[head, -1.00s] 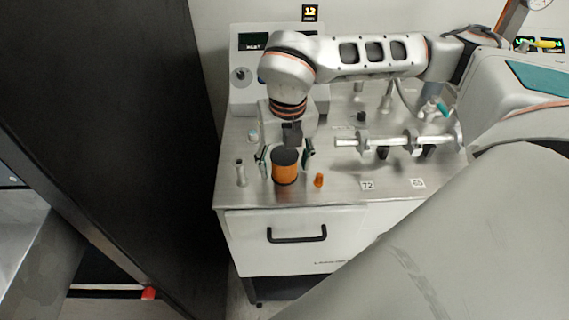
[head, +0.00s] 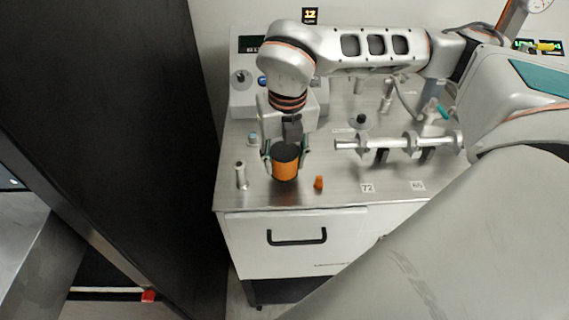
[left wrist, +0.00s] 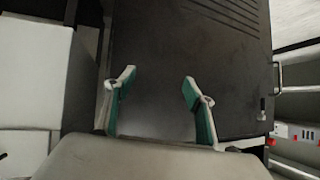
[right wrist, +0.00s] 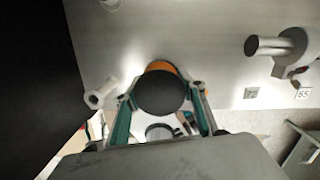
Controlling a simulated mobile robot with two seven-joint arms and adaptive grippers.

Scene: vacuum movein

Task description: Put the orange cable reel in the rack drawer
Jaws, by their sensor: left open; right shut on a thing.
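The orange cable reel (head: 285,168) with a dark top stands upright over the steel worktop. My right gripper (head: 286,158) comes down from above with its fingers on both sides of the reel, shut on it. In the right wrist view the reel's dark round top (right wrist: 161,92) lies between the fingers, with a strip of orange behind. I cannot tell whether its base touches the worktop. The white drawer (head: 297,245) with a black handle is shut below the worktop. My left gripper (left wrist: 158,95) is open and empty in front of a dark panel; it is not in the head view.
A small metal post (head: 241,175) stands left of the reel and a small orange cone (head: 319,183) right of it. A metal bar on supports (head: 395,143) lies further right. A grey control box (head: 250,95) stands behind. A tall black panel (head: 120,130) rises at left.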

